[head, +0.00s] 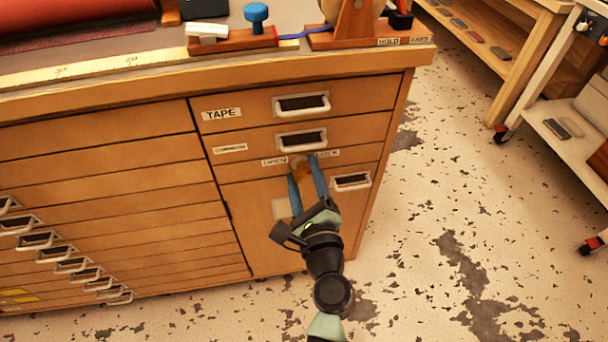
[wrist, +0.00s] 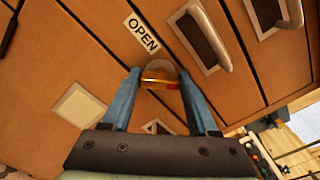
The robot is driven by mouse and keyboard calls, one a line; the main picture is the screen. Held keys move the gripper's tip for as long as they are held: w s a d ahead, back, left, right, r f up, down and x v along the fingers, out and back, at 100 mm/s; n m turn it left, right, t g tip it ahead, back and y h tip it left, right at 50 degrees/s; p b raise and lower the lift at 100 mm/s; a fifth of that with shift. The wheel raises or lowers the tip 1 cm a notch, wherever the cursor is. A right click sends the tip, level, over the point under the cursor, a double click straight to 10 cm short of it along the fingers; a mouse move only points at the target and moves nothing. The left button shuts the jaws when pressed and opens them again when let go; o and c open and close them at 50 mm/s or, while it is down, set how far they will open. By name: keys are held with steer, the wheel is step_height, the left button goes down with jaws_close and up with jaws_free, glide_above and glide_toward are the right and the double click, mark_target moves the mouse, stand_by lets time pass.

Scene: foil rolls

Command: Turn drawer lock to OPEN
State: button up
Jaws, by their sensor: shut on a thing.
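The drawer lock (wrist: 160,74) is a small round brass-coloured knob with a red part along its near edge, on the wooden cabinet front. My gripper (wrist: 160,80) has its two blue fingers on either side of the knob and is shut on it. In the head view my gripper (head: 303,166) reaches up to the lock from below. The OPEN label (head: 274,161) is left of the lock and the LOCK label (head: 328,154) is right of it. The OPEN label (wrist: 143,32) also shows in the wrist view. Which way the lock points I cannot tell.
Drawers with metal handles sit above the lock (head: 301,103), and another handle (head: 351,181) is close to its right. A blank pale label (head: 282,208) is on the panel below. The workbench top (head: 250,55) overhangs above.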

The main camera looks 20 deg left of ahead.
steer(key=n+b, duration=0.1)
steer(key=n, duration=0.1)
steer(key=n+b, duration=0.1)
steer(key=shift+f+n+b, duration=0.2)
steer(key=shift+n+b, duration=0.1)
steer(key=shift+n, duration=0.1)
steer(key=n+b, duration=0.3)
steer(key=n, duration=0.2)
steer(key=shift+f+n, duration=0.1)
steer(key=shift+n, duration=0.2)
steer(key=n+b, duration=0.4)
steer(key=n, duration=0.1)
steer(key=shift+n+b, duration=1.1)
steer(key=shift+n, duration=0.7)
steer(key=o, duration=1.4)
